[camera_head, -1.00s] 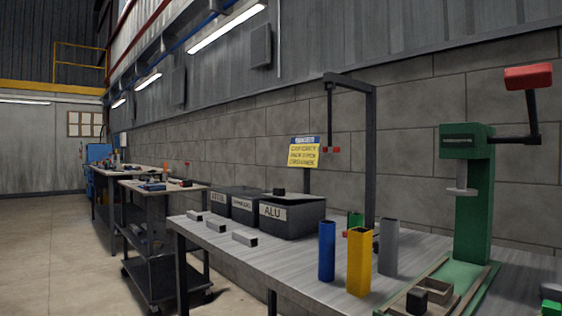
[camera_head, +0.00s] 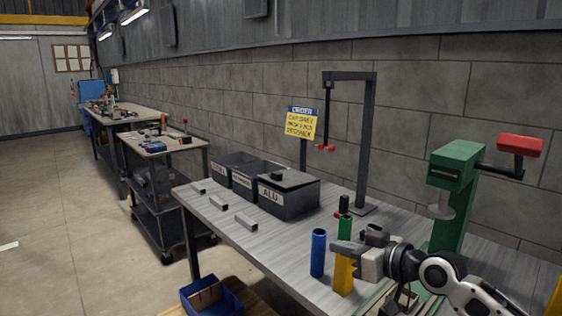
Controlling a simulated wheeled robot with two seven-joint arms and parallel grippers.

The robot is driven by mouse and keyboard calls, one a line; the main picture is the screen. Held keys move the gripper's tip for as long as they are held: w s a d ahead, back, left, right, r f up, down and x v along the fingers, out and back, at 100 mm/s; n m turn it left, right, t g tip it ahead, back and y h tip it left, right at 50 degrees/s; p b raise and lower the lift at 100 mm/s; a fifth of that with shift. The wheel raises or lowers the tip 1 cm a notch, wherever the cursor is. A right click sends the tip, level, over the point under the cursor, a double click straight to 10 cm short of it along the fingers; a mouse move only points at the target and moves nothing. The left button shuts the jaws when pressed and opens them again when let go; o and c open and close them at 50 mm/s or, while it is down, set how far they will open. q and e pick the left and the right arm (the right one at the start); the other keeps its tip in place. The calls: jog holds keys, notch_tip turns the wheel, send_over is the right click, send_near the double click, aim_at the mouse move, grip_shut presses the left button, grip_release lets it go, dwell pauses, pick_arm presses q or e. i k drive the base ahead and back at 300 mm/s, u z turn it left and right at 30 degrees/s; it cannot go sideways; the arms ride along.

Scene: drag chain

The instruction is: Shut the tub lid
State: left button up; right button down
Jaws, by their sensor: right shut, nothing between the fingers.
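Three dark tubs stand in a row on the bench by the wall. The nearest tub (camera_head: 303,203) carries an "ALU" label, and a small dark block or knob (camera_head: 277,176) shows at its top. I cannot tell whether its dark top is a lid or the inside. The middle tub (camera_head: 243,187) and the far tub (camera_head: 222,172) look open at the top. My left gripper is out of view.
A blue tube (camera_head: 318,253) and a green tube (camera_head: 345,228) stand between my right gripper and the tubs. A green press (camera_head: 452,190) stands at right, a dark gantry (camera_head: 368,140) behind. Small metal pieces (camera_head: 219,203) lie at the bench's left edge. A blue bin (camera_head: 198,298) sits low in front.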

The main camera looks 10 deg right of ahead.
aim_at(287, 178)
jog(key=i, duration=1.5)
